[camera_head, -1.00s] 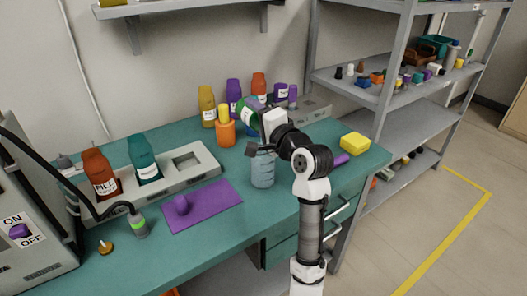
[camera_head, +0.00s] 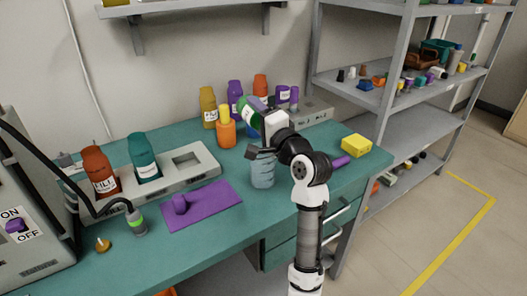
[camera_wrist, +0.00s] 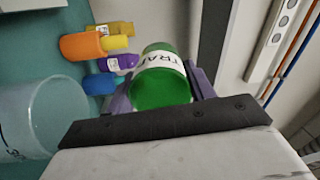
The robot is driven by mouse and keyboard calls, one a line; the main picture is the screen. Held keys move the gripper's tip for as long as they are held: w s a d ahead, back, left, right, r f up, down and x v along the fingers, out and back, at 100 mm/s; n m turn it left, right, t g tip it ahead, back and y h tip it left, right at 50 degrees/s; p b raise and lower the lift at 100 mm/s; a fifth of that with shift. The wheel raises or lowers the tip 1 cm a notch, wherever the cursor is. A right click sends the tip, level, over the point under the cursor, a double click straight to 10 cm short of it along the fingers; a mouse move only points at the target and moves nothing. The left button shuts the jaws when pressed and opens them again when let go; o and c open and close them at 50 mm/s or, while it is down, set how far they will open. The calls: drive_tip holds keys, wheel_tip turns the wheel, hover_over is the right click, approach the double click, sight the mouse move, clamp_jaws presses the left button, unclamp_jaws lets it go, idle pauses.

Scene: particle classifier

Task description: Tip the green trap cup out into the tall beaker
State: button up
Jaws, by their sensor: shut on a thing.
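My gripper (camera_wrist: 160,88) is shut on the green trap cup (camera_wrist: 162,88), with one finger on each side of it. The cup is green with a white label and lies tilted on its side in the wrist view. In the head view the cup (camera_head: 247,112) is held high above the bench, beside my gripper (camera_head: 258,110). The tall beaker (camera_head: 263,173) is clear bluish and stands upright on the bench below the cup. In the wrist view the beaker (camera_wrist: 32,118) is at the left, apart from the cup. I cannot see inside the cup.
An orange container (camera_head: 226,134) with a yellow top stands behind the beaker, near several bottles. A purple mat (camera_head: 215,212) lies left of the beaker. A grey rack (camera_head: 192,174) holds a teal bottle (camera_head: 146,157). A yellow block (camera_head: 356,146) is at the right.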

drive_tip(key=shift+s+d+t+y+b, duration=0.2)
drive_tip(key=shift+t+y+b, duration=0.45)
drive_tip(key=shift+b, duration=0.8)
